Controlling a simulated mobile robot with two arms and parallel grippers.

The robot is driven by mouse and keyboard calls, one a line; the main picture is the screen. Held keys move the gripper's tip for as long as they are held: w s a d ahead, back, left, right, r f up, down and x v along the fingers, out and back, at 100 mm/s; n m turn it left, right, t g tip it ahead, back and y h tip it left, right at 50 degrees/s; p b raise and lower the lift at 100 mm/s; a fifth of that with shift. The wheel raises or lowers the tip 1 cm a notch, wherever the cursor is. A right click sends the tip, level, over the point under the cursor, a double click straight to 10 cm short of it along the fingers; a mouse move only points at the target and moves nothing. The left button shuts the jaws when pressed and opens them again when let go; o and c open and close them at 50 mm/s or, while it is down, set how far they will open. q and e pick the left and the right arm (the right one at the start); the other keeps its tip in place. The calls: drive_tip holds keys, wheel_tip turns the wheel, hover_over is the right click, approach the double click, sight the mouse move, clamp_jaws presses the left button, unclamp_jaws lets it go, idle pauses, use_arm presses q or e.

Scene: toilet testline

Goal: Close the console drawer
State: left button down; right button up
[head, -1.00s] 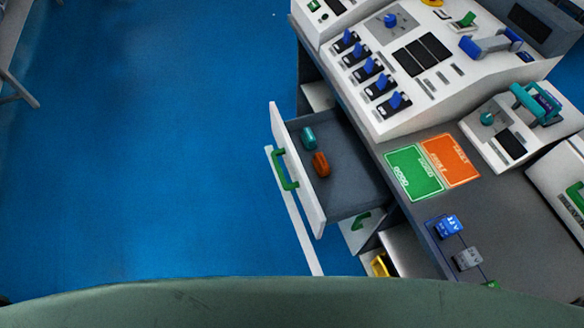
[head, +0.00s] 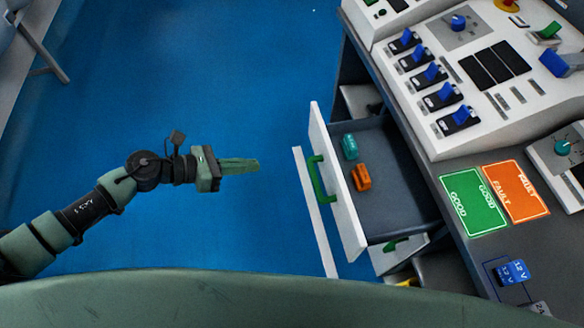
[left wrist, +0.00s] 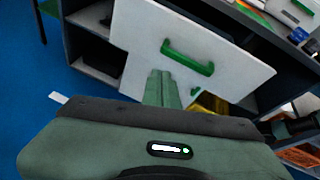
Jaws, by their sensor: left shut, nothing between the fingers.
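The console drawer (head: 392,205) is pulled out from the console, with its white front (head: 338,190) and green handle (head: 318,178) facing left. A teal item (head: 349,147) and an orange item (head: 362,178) lie inside it. My left gripper (head: 255,165) is shut and empty, over the blue floor to the left of the drawer front, pointing at it with a gap between. In the left wrist view the gripper's fingertips (left wrist: 161,78) show below and left of the green handle (left wrist: 188,57) on the white front (left wrist: 215,75). My right gripper is not in view.
The console (head: 480,75) carries blue switches and dark displays. Green and orange cards (head: 473,203) lie on its grey top, near a blue 12 V block (head: 513,272). Open blue floor (head: 220,90) lies left of the drawer.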

use_arm(q)
drive_tip(key=w+d+f+m+g+p, duration=0.1)
drive_tip(key=d+f+m+p, duration=0.1)
drive_tip(key=d, duration=1)
drive_tip(key=shift+w+d+f+m+g+p, duration=0.25)
drive_tip(key=shift+d+f+m+g+p, duration=0.1)
drive_tip(key=shift+f+m, duration=0.7)
drive_tip(key=shift+f, duration=0.15)
